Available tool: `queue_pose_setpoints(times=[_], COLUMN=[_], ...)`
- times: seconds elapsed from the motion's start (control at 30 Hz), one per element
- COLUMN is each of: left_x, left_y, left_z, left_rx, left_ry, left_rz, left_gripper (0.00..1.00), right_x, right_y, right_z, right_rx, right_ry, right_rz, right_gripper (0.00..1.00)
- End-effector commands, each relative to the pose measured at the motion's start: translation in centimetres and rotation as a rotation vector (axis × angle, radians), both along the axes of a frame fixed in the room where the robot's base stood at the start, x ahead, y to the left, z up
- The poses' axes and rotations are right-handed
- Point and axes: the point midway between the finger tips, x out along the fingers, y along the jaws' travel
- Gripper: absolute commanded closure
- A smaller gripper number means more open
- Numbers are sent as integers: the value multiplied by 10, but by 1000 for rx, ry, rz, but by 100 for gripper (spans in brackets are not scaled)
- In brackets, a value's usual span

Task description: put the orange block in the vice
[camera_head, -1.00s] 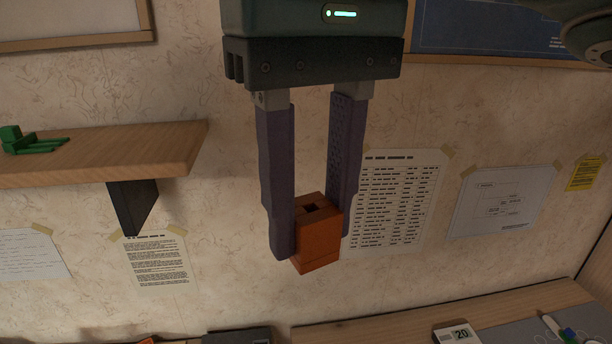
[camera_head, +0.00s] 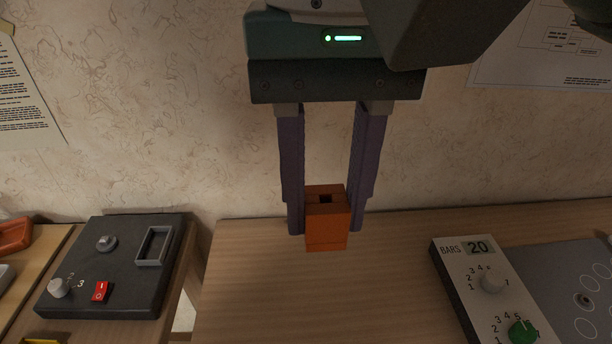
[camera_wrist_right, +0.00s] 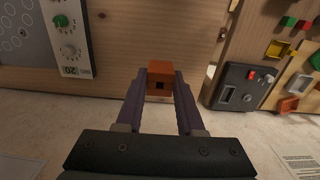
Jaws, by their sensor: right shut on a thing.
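The orange block (camera_head: 327,222) has a small square hole in its top face. My right gripper (camera_head: 326,222) is shut on it, with one purple finger on each side. In the head view the block shows in front of the wooden bench top; whether it touches the bench I cannot tell. The block also shows between the fingertips in the right wrist view (camera_wrist_right: 160,72). I cannot make out a vice in either view. My left gripper is not in view.
A dark box (camera_head: 118,262) with a red switch, knob and grey frame stands at the left. A panel (camera_head: 492,283) marked BARS 20, with knobs, stands at the right. A wall (camera_head: 180,120) rises behind.

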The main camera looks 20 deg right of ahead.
Motion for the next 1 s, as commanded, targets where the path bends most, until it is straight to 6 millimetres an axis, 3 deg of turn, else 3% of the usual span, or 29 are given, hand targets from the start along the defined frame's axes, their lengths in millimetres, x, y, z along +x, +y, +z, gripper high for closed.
queue_pose_setpoints(times=[0.03,0.17,0.27,0.6,1.0], left_x=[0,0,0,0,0], left_y=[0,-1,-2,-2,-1], left_z=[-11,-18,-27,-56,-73], left_rx=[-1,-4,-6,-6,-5], left_ry=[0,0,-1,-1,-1], left_rz=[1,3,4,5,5], left_gripper=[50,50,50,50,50], right_x=[0,0,-1,-1,-1], right_y=[1,2,2,1,1], right_z=[-12,-25,-47,-144,-197], right_rx=[0,-1,-3,-4,-3], right_ry=[1,3,6,5,4], right_rz=[-3,-10,-10,-10,-8], right_gripper=[100,100,100,100,100])
